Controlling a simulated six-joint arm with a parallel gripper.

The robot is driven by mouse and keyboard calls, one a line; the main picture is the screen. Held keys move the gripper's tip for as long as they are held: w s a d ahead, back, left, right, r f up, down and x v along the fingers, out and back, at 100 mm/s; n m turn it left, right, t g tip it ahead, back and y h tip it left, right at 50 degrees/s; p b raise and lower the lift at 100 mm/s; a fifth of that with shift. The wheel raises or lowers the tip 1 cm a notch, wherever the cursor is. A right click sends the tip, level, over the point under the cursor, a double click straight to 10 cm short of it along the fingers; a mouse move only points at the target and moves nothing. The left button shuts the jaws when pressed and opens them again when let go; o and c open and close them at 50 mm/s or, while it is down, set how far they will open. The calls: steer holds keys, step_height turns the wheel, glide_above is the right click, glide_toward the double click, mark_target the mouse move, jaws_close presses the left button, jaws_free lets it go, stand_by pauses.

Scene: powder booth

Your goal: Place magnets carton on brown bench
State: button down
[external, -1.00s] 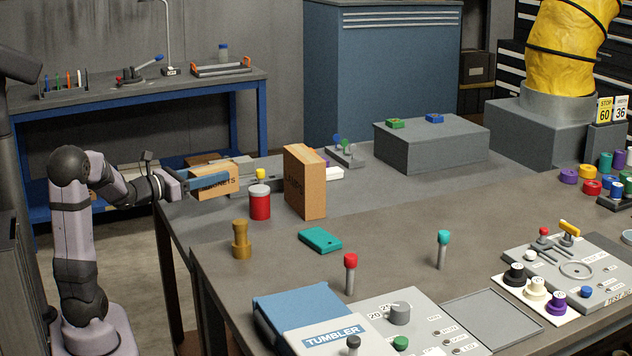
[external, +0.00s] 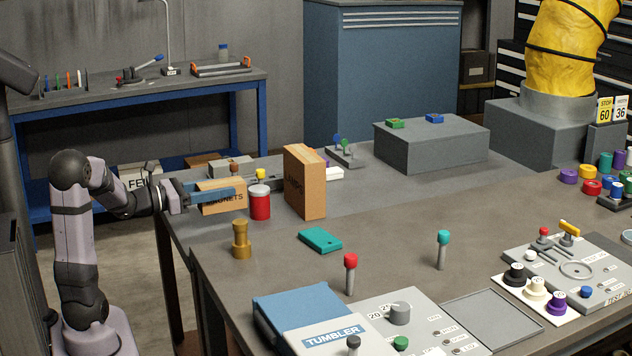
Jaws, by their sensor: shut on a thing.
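The magnets carton (external: 224,204) is a small tan box with dark lettering "MAGNETS", near the left edge of the grey-brown bench (external: 390,225). My gripper (external: 222,193) is shut on it, with a blue finger along its near face. The carton appears just behind and left of a red canister (external: 260,204). I cannot tell whether its underside touches the bench top.
A tall tan carton (external: 304,182) stands right of the red canister. A brass fitting (external: 241,240) and a teal case (external: 320,240) stand in front. A grey box (external: 232,167) lies behind. The bench middle is largely clear.

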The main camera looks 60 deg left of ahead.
mark_target(220, 208)
steer(key=shift+f+b, duration=0.6)
steer(key=shift+f, duration=1.45)
steer(key=shift+f+b, duration=0.6)
steer(key=shift+b, duration=0.2)
steer(key=c, duration=0.9)
jaws_free()
steer(key=shift+f, duration=0.15)
steer(key=shift+s+b, duration=0.4)
steer(key=shift+s, duration=3.25)
